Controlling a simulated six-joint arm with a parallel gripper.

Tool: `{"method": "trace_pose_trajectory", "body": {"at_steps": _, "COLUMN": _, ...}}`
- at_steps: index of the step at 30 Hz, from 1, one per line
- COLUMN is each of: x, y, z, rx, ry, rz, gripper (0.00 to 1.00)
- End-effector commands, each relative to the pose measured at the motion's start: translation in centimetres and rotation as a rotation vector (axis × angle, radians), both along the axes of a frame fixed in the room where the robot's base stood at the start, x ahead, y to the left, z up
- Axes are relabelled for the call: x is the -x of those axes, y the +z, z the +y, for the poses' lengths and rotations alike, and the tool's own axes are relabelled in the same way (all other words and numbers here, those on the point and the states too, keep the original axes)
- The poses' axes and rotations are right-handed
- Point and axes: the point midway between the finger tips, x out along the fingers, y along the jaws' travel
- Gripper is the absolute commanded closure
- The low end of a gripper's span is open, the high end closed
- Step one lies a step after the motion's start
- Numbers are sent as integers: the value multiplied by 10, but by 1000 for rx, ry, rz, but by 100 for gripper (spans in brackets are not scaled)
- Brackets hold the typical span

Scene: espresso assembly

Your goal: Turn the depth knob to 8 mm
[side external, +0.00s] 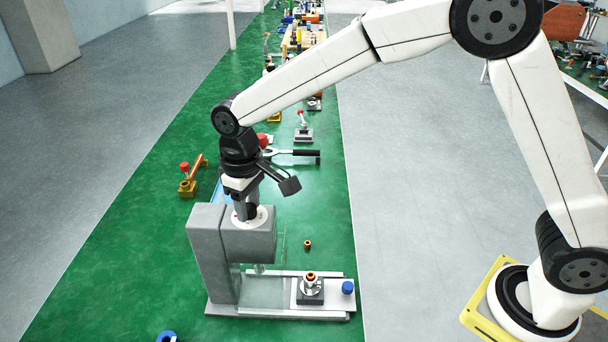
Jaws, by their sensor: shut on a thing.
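A grey press-like machine (207,255) stands upright on the green surface, with a long flat base plate. On top of its head (248,242) is a white round dial (264,216), which looks like the depth knob's scale. My gripper (245,212) points straight down at the dial's centre and is shut on the knob there. The knob itself is mostly hidden by the fingers. The dial's markings are too small to read, so I cannot tell the setting.
On the base sit a metal holder with a copper-coloured top (310,288) and a blue knob (348,287). A small copper part (307,244) lies behind them. A black-handled portafilter (300,154) and a brass fixture with a red knob (187,180) stand farther back.

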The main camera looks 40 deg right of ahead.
Motion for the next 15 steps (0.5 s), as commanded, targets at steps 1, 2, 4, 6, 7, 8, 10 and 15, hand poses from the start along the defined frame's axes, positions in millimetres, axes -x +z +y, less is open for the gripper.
{"method": "trace_pose_trajectory", "body": {"at_steps": 1, "x": 0, "y": 1, "z": 0, "rx": -1, "ry": -45, "rz": -2, "gripper": 100}}
{"method": "trace_pose_trajectory", "body": {"at_steps": 2, "x": 0, "y": 1, "z": 0, "rx": -1, "ry": -73, "rz": -2, "gripper": 100}}
{"method": "trace_pose_trajectory", "body": {"at_steps": 4, "x": 0, "y": 1, "z": 0, "rx": -1, "ry": -140, "rz": -2, "gripper": 100}}
{"method": "trace_pose_trajectory", "body": {"at_steps": 6, "x": 0, "y": 1, "z": 0, "rx": -1, "ry": -206, "rz": -2, "gripper": 100}}
{"method": "trace_pose_trajectory", "body": {"at_steps": 7, "x": 0, "y": 1, "z": 0, "rx": -1, "ry": -235, "rz": -2, "gripper": 100}}
{"method": "trace_pose_trajectory", "body": {"at_steps": 8, "x": 0, "y": 1, "z": 0, "rx": -1, "ry": -263, "rz": -2, "gripper": 100}}
{"method": "trace_pose_trajectory", "body": {"at_steps": 10, "x": 0, "y": 1, "z": 0, "rx": -1, "ry": -329, "rz": -2, "gripper": 100}}
{"method": "trace_pose_trajectory", "body": {"at_steps": 15, "x": -1, "y": 1, "z": 0, "rx": -1, "ry": -477, "rz": -2, "gripper": 100}}
